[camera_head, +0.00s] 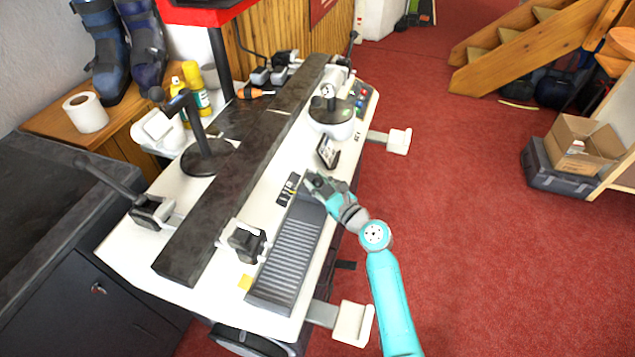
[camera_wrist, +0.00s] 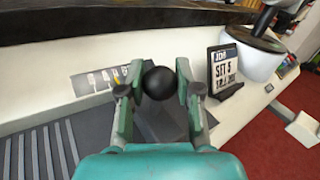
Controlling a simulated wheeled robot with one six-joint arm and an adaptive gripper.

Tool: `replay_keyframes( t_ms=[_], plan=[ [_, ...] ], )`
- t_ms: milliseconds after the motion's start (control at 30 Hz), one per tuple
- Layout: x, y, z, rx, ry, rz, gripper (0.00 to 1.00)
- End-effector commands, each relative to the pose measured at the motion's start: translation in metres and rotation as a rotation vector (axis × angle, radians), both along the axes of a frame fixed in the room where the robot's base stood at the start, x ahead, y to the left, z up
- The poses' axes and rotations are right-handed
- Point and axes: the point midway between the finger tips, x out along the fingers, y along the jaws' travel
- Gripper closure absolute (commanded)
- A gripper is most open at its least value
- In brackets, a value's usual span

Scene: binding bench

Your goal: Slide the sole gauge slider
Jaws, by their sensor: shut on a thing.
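My gripper (camera_wrist: 160,100) is shut on a round black knob (camera_wrist: 158,83), which shows between its two fingers in the wrist view. The knob seems to be the handle of the sole gauge slider; the slider's body (camera_wrist: 163,120) is a dark block below it, partly hidden by the fingers. In the head view my gripper (camera_head: 312,183) is at the far end of the grey ribbed sole gauge (camera_head: 285,262) on the white bench. The ribs also show at the lower left of the wrist view (camera_wrist: 40,150).
A small black display stand (camera_head: 328,152) reading "SET 5" stands just beyond my gripper. A label strip (camera_head: 288,189) lies beside the gauge. A long dark bar (camera_head: 225,205) and a black clamp (camera_head: 247,243) stand to the left.

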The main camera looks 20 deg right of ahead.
Motion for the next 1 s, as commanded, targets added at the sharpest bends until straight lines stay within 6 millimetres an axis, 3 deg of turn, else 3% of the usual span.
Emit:
replay_keyframes(
  t_ms=[400,767,800,900,1000],
  plan=[
    [0.051,-0.037,0.001,-0.001,-0.001,-0.001,1.0],
    [0.056,-0.042,0.001,-0.002,-0.001,-0.004,1.0],
    [0.057,-0.042,0.001,-0.001,-0.003,-0.005,0.64],
    [0.056,-0.042,0.001,-0.002,-0.002,-0.005,0.41],
    [0.056,-0.041,0.001,-0.001,-0.001,-0.003,0.41]
  ],
)
